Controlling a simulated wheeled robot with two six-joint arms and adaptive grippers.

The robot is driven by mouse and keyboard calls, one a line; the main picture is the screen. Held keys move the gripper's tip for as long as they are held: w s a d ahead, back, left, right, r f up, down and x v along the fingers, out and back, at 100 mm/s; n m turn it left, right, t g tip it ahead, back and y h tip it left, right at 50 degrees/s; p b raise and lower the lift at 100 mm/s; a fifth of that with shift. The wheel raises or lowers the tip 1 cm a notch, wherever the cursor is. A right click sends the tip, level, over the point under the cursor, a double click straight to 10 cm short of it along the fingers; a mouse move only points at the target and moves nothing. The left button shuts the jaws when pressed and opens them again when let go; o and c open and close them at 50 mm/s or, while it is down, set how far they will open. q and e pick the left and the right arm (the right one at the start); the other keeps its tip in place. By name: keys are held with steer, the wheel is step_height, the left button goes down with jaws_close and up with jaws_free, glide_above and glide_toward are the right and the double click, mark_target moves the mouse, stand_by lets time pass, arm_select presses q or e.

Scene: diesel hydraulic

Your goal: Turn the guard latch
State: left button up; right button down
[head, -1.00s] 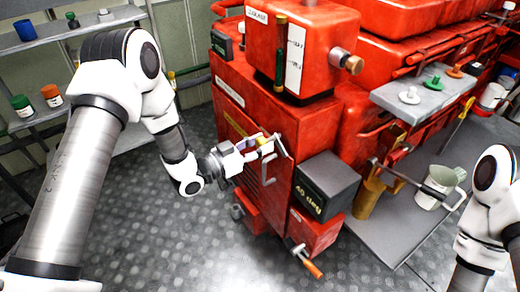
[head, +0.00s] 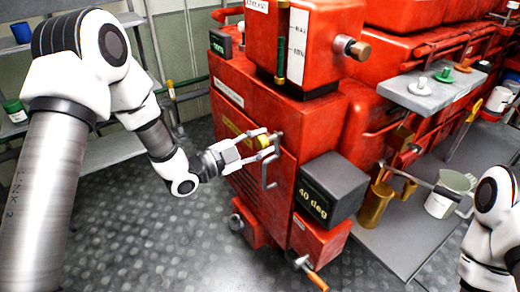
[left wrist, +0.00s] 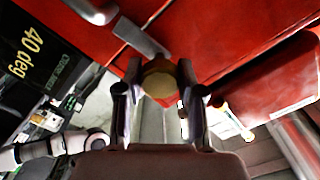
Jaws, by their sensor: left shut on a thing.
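The guard latch, a round brass-yellow knob (head: 264,143) with a short grey lever, sits on the front of the red machine. My left gripper (head: 262,146) is shut on this knob. In the left wrist view the knob (left wrist: 160,82) lies between the two dark fingertips (left wrist: 160,88), with the grey lever (left wrist: 142,38) sticking out beyond it towards the top left. The fingers hide part of the latch. My right arm shows at the right edge of the head view; its gripper cannot be made out.
A grey crank handle (head: 268,174) hangs just below the latch. A dark box (head: 333,190) marked "40 deg" juts out to its right. An orange-handled lever (head: 312,274) is low down. Shelves (head: 105,150) stand at left. The chequered floor in front is clear.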

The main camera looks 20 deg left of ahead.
arm_select(q)
steer(key=shift+f+m+b, duration=0.15)
steer(key=shift+m+b, duration=0.2)
steer(key=shift+m, duration=0.25)
steer(key=o, duration=1.2)
steer(key=shift+c, duration=0.2)
steer(key=shift+s, duration=0.1)
steer(key=v, duration=1.2)
